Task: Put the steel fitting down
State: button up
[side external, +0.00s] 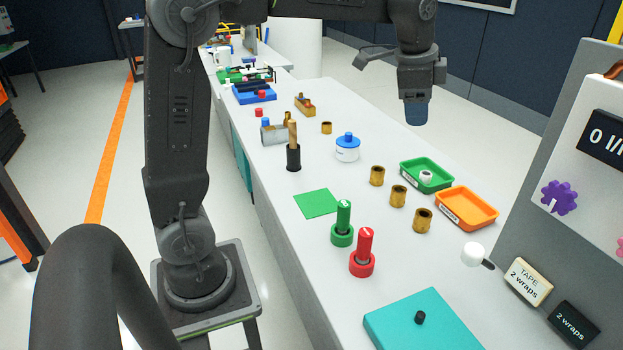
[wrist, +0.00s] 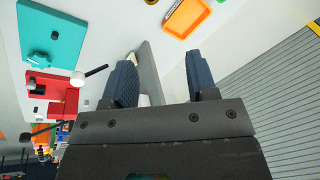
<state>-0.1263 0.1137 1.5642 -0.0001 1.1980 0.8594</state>
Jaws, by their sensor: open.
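My gripper (side external: 416,112) hangs above the far right edge of the bench, well clear of its surface. In the wrist view my gripper (wrist: 160,75) shows its two blue fingers apart with nothing held between them. A grey metallic piece (side external: 273,134) lies on the bench at left centre, beside a brass part. It may be the steel fitting, but I cannot tell for sure. A small white piece (side external: 426,177) sits in the green tray (side external: 410,163).
Brass cylinders (side external: 398,196) stand near the orange tray (side external: 483,221). Green (side external: 343,224) and red (side external: 363,254) plugs, a blue-lidded jar (side external: 347,148), a green square (side external: 317,203) and a teal block (side external: 405,325) occupy the bench. A grey panel (side external: 520,190) rises at the right.

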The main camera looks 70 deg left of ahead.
jog(key=s+d+f+n+t, duration=0.1)
jog(key=s+f+n, duration=0.1)
jog(key=s, duration=0.5)
jog(key=s+d+f+n, duration=0.2)
jog(key=s+n, duration=0.1)
jog(key=s, duration=0.5)
jog(key=s+d+f+n+t, duration=0.1)
jog(key=s+d+f+n, duration=0.1)
jog(key=s, duration=0.6)
jog(key=shift+d+f+n+t, duration=0.3)
jog(key=shift+f+n, duration=0.25)
jog(key=shift+n, duration=0.15)
